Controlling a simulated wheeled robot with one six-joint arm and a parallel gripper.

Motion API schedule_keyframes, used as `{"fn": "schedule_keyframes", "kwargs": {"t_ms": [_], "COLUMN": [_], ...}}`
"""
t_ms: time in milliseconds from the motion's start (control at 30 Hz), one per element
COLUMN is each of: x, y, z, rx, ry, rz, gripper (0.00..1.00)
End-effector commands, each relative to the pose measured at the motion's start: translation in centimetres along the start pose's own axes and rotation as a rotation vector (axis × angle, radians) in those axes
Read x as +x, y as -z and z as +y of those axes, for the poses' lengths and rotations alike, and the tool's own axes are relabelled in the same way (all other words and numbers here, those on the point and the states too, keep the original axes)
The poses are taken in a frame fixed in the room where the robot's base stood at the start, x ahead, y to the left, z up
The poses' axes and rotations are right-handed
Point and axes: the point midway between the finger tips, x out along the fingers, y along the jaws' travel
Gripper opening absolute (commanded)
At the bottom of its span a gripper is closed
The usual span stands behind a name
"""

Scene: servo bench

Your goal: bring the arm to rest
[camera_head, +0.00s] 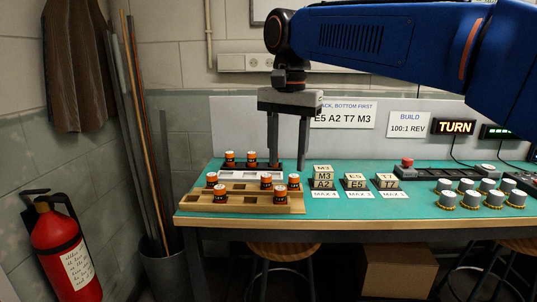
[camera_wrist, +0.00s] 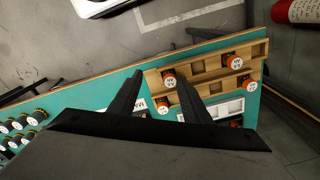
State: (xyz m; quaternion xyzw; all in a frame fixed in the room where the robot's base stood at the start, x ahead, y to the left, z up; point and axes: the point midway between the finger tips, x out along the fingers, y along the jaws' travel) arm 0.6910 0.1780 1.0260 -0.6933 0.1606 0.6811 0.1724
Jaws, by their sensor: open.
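My blue arm (camera_head: 400,45) reaches in from the upper right of the head view and hangs over the bench. My gripper (camera_head: 288,160) points down, its two grey fingers apart with nothing between them. Its fingertips are above or behind the wooden tray (camera_head: 243,208) and the white tray (camera_head: 243,174); the exact height cannot be told. In the wrist view my gripper (camera_wrist: 165,75) shows as two dark, spread fingers over the green bench top (camera_wrist: 100,90).
Orange-black pieces (camera_head: 221,191) stand in and behind the trays. Labelled block stacks (camera_head: 323,178) stand right of my gripper. Silver-topped cylinders (camera_head: 467,200) and a red button (camera_head: 407,162) are farther right. A fire extinguisher (camera_head: 66,250) stands left, stools below.

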Motion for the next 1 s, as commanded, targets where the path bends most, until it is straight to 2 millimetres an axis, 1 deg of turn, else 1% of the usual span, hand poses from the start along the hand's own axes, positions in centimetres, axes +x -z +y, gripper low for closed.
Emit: {"fn": "schedule_keyframes", "kwargs": {"t_ms": [267, 367, 467, 600, 767, 800, 867, 1000], "x": [1.5, 2.3, 3.6, 6.2, 9.8, 10.8, 12.3, 16.1], "y": [0.5, 0.7, 0.7, 0.4, -0.5, -0.8, -1.4, -2.8], "z": [3.9, 5.9, 8.4, 13.0, 18.0, 19.1, 20.9, 24.7], "rx": [-0.044, -0.068, -0.099, -0.157, -0.226, -0.245, -0.270, -0.332], "ry": [0.031, 0.045, 0.061, 0.088, 0.107, 0.111, 0.114, 0.116], "rz": [0.025, 0.039, 0.060, 0.103, 0.159, 0.175, 0.197, 0.255], "gripper": [0.44, 0.44, 0.44, 0.44, 0.44, 0.44, 0.44, 0.44]}}
